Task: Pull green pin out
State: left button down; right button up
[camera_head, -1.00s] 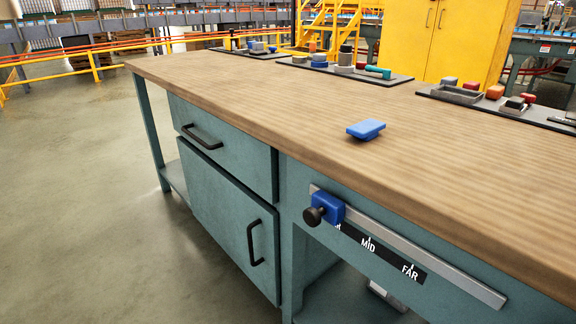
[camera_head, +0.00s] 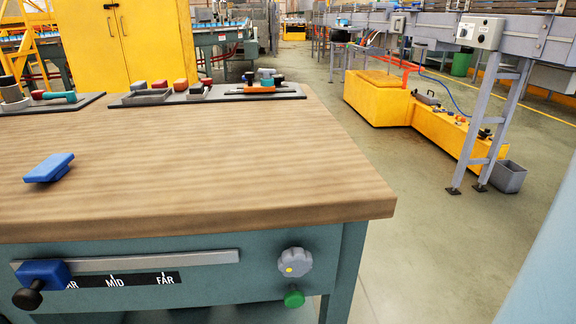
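The green pin (camera_head: 294,298) shows as a round green knob low on the bench front near its right corner. It sits just below a grey lobed knob (camera_head: 295,262) with a yellow dot. How far the pin goes in behind its head is hidden. Neither of my grippers is in view.
A wooden-topped bench (camera_head: 215,170) fills the left and middle. A blue slider with a black knob (camera_head: 40,278) sits at the left end of a metal rail. A blue block (camera_head: 49,168) lies on the top. Trays with parts stand at the back edge. Open floor (camera_head: 420,240) lies right of the bench.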

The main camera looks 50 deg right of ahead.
aim_at(294, 299)
jog(key=z, duration=1.5)
